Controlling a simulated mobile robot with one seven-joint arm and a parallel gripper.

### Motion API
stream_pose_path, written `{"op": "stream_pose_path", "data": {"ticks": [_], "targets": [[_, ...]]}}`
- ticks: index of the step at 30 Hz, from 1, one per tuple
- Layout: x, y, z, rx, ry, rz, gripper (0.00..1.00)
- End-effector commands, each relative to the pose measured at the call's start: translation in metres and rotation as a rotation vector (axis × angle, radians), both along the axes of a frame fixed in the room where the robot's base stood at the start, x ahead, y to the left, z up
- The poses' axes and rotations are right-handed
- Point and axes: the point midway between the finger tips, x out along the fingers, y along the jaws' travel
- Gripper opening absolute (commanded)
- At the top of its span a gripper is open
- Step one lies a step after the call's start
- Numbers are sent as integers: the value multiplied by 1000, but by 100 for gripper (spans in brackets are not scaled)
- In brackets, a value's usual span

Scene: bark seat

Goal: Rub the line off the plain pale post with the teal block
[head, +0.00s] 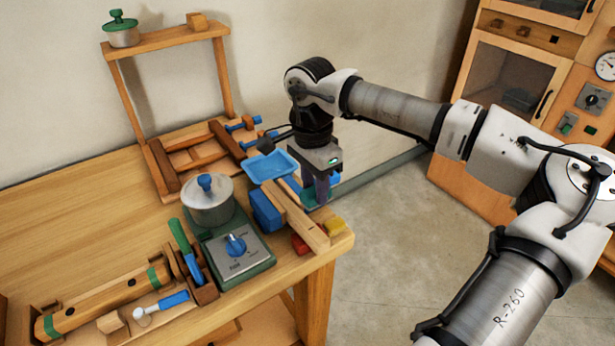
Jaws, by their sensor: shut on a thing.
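My gripper (322,196) points down at the right end of the wooden bench, shut on the teal block (308,201). Only edges of the block show around the dark fingers. A plain pale wooden bar (302,220), which seems to be the pale post, runs beside the block on its left, from near the blue tray to the bench's front corner. I cannot tell whether block and bar touch. I cannot make out a line on the bar; the side towards the gripper is partly hidden.
A blue tray (271,166) and a blue block (266,211) lie left of the bar. Red (300,244) and yellow (334,226) blocks sit at the bench corner. A pot (208,202) stands on a green-based burner. A wooden frame (172,41) rises behind. Open floor lies right.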

Motion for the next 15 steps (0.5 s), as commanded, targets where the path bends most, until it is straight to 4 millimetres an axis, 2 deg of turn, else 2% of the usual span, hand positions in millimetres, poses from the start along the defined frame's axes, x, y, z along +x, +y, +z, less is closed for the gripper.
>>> {"op": "stream_pose_path", "data": {"ticks": [5,15], "targets": [[-1,0,-10,0,0,0,14],[-3,-2,-44,1,1,0,14]]}}
